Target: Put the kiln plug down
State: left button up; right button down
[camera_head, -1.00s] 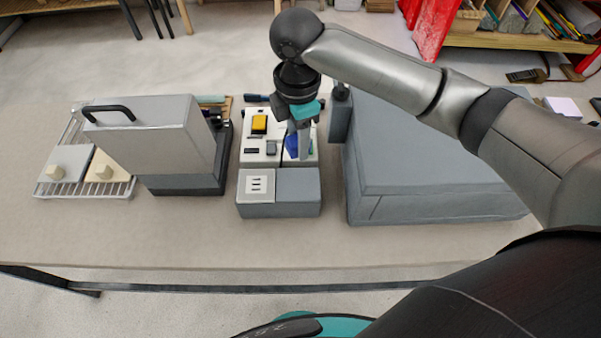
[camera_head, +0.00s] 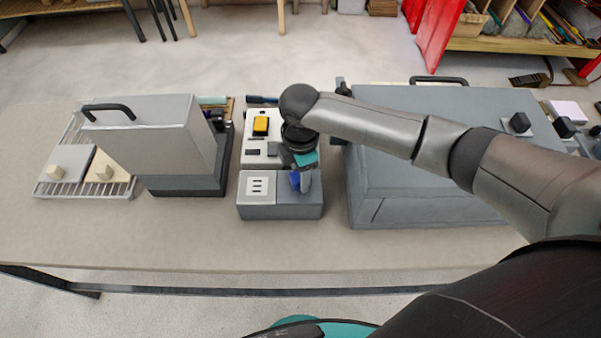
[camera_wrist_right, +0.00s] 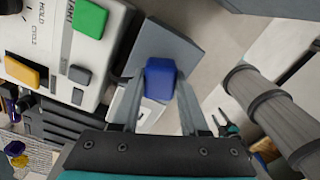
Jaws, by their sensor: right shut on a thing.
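The kiln plug (camera_head: 295,181) is a small blue block, and it also shows in the right wrist view (camera_wrist_right: 160,78). My right gripper (camera_head: 302,184) is shut on it, with one finger on each side in the wrist view (camera_wrist_right: 160,103). The gripper points down over the right part of a low grey box (camera_head: 280,208). A white socket plate (camera_head: 258,187) with dark slots is on the left of that box's top. I cannot tell whether the plug touches the box. My left gripper is not in view.
Behind the box is a white control panel with a yellow button (camera_head: 261,126); the wrist view also shows a green button (camera_wrist_right: 90,18). A large grey kiln body (camera_head: 430,190) stands close on the right. A grey case with a handle (camera_head: 150,140) stands left. The table front is clear.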

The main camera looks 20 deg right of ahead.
jog(key=shift+f, duration=0.55)
jog(key=shift+c, duration=2.1)
grip_release()
jog(key=shift+r, duration=0.1)
notch_tip(320, 180, up, 13)
jog(key=p, duration=0.1)
